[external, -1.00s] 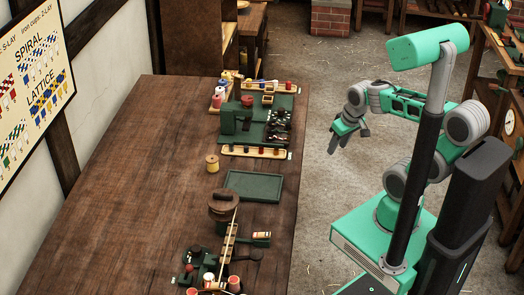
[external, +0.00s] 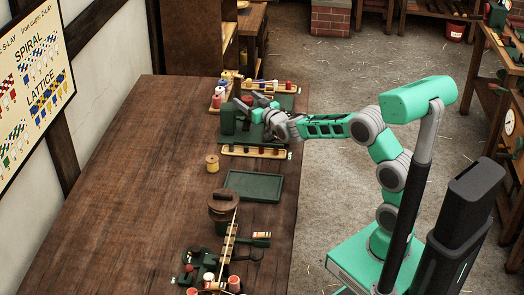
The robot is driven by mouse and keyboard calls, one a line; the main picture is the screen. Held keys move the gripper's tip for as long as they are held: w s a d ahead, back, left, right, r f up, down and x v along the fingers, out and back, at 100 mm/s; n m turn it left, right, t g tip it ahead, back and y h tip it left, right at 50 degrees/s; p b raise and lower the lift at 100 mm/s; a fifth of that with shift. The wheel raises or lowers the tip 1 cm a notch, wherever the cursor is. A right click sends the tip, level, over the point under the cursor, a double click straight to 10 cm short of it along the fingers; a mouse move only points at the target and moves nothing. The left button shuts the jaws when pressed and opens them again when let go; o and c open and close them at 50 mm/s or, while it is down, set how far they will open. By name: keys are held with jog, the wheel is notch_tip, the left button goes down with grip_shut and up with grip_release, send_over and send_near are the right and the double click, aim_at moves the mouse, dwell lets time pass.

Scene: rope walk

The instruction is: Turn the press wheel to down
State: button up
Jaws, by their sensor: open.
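A dark green block-shaped machine (external: 229,121) stands on a green board at the far end of the workbench. I cannot make out a press wheel on it for certain at this size, nor its setting. My gripper (external: 250,106) is over this board, just right of the machine, with its fingers pointing left towards it. It is open, and I see nothing between its fingers. Whether a finger touches the machine cannot be told. My gripper and wrist hide most of the dark parts on the board's right side.
A pale strip with dark pegs (external: 254,152) lies in front of the board. The bench's left side is clear.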

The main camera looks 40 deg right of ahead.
aim_at(243, 97)
jog(key=shift+w, duration=1.6)
jog(key=shift+c, duration=0.4)
jog(key=c, duration=1.3)
